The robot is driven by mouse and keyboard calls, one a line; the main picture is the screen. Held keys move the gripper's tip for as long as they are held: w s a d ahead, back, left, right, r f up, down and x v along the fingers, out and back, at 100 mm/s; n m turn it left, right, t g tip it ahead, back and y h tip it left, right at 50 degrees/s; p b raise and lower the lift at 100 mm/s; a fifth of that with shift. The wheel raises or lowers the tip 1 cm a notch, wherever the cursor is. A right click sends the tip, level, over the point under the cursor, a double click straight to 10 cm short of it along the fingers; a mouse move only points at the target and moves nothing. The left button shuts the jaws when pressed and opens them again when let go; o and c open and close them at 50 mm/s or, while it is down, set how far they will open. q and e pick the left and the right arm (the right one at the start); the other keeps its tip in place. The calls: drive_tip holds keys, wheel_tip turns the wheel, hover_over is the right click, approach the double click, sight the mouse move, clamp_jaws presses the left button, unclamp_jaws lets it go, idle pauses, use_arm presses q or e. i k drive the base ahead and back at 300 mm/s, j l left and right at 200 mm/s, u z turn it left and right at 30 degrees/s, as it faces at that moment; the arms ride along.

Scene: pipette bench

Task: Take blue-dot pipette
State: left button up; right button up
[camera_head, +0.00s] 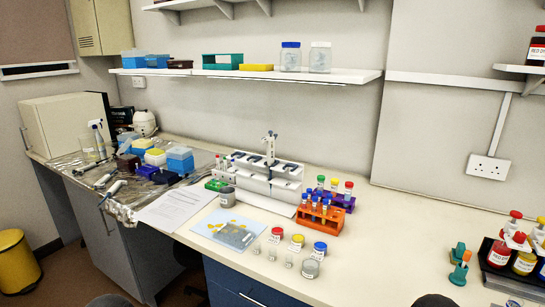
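A white pipette stand (288,186) is on the bench near the middle of the view. Several pipettes hang in it side by side, with grey-blue upper parts. One pipette (270,143) rises higher than the rest at the back of the stand. The dots on them are too small to make out, so I cannot tell which pipette has the blue dot. More pipette-like tools, one of them white (115,188), lie on the foil-covered bench at the left. Neither of my grippers shows; only dark rounded shapes show at the bottom edge.
An orange tube rack (322,219) and a purple rack stand right of the pipette stand. Papers (176,208), a blue-grey sheet and several small capped jars lie in front. Dye bottles (499,253) stand at the far right. A shelf (340,77) hangs above. The right bench middle is clear.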

sight(270, 141)
drive_tip(key=i+j, duration=0.2)
drive_tip(key=j, duration=0.15)
drive_tip(key=i+j+z, duration=0.1)
drive_tip(key=j, duration=0.25)
drive_tip(key=i+j, duration=0.25)
drive_tip(key=j+z, duration=0.05)
drive_tip(key=j, duration=0.05)
